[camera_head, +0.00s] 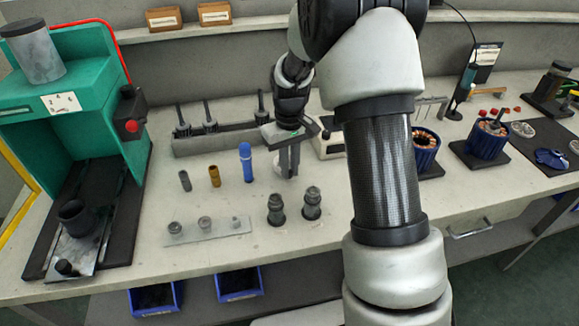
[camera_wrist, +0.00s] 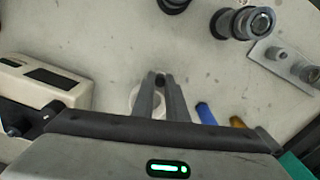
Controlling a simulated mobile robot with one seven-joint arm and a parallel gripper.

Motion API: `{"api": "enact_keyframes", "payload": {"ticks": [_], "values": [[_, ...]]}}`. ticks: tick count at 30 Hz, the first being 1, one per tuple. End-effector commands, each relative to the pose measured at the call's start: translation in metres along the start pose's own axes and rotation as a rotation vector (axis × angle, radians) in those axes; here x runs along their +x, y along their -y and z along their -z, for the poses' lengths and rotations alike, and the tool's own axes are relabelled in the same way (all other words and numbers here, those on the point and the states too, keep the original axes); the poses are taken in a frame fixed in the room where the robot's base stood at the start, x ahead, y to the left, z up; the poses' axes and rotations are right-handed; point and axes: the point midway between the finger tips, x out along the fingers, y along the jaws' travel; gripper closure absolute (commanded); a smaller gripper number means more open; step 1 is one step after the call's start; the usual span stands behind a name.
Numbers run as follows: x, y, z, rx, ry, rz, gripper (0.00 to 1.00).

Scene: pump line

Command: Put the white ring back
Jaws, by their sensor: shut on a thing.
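My gripper (camera_head: 288,170) points down over the middle of the bench, behind two dark grey fittings (camera_head: 276,209) (camera_head: 311,203) and right of a blue cylinder (camera_head: 246,163). In the wrist view its fingers (camera_wrist: 161,84) are close together. A pale, ring-like shape, seemingly the white ring (camera_wrist: 133,98), shows at the left of the fingertips, and the fingers appear shut on it. The fingers hide much of it. In the head view the ring is too small to make out clearly, and I cannot tell its height above the bench.
A brass cylinder (camera_head: 214,176) and a grey one (camera_head: 184,181) stand left of the blue one. A pale strip (camera_head: 190,237) with small parts lies in front. A rack (camera_head: 190,146) stands behind, a green press (camera_head: 90,95) at left. A white box (camera_wrist: 40,86) is close by.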

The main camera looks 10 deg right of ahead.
Motion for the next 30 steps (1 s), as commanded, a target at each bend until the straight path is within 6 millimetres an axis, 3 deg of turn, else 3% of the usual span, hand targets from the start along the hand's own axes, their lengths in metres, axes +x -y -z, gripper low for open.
{"api": "enact_keyframes", "payload": {"ticks": [30], "values": [[0.011,0.000,0.000,0.000,0.000,0.000,1.00]]}}
